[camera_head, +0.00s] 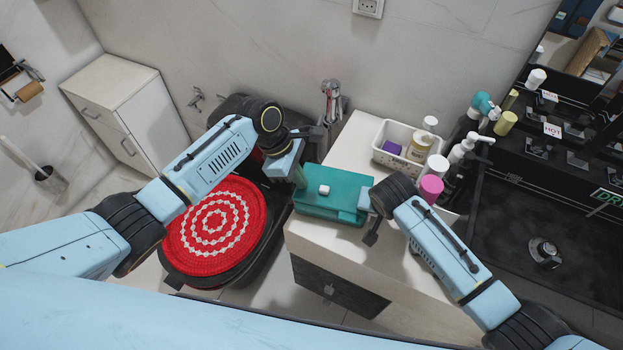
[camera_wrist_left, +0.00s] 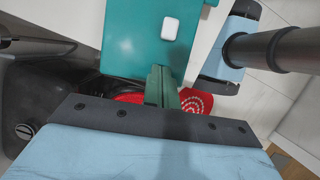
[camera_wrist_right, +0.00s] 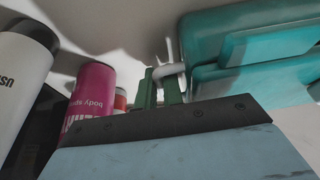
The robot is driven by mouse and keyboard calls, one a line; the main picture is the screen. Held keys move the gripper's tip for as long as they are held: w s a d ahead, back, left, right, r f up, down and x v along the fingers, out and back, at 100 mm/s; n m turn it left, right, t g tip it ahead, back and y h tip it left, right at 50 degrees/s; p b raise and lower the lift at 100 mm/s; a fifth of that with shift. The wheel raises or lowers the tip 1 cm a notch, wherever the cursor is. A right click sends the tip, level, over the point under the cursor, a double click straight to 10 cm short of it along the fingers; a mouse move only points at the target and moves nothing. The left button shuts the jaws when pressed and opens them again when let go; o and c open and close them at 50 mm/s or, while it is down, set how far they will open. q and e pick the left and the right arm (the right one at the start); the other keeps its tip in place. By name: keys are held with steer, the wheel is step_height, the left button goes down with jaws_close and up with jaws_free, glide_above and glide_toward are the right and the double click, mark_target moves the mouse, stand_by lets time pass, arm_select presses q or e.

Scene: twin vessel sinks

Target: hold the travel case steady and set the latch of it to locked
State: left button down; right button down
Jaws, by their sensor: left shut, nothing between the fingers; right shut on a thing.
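The teal travel case (camera_head: 335,208) lies on the white counter. A small white rounded block (camera_head: 323,190) sits on its top and also shows in the left wrist view (camera_wrist_left: 170,28). My left gripper (camera_head: 300,178) is at the case's left end; in the left wrist view its green fingers (camera_wrist_left: 162,82) are shut and empty beside the case edge. My right gripper (camera_wrist_right: 160,82) is at the case's right end, its fingers shut on a white curved part (camera_wrist_right: 168,72) at the case's side. The fingers hide much of that part. I cannot tell the latch's setting.
A pink bottle (camera_head: 431,188) and other bottles stand close to the right of the case. A white basket (camera_head: 398,146) is behind. A red round cover (camera_head: 215,230) with white rings is at left. The counter front (camera_head: 350,255) is clear.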

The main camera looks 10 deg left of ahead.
arm_select(q)
steer(key=v, duration=1)
steer(key=shift+a, duration=0.4)
arm_select(e)
steer(key=shift+d, duration=0.1)
steer(key=c, duration=1.5)
jaws_free()
steer(key=shift+o, duration=0.2)
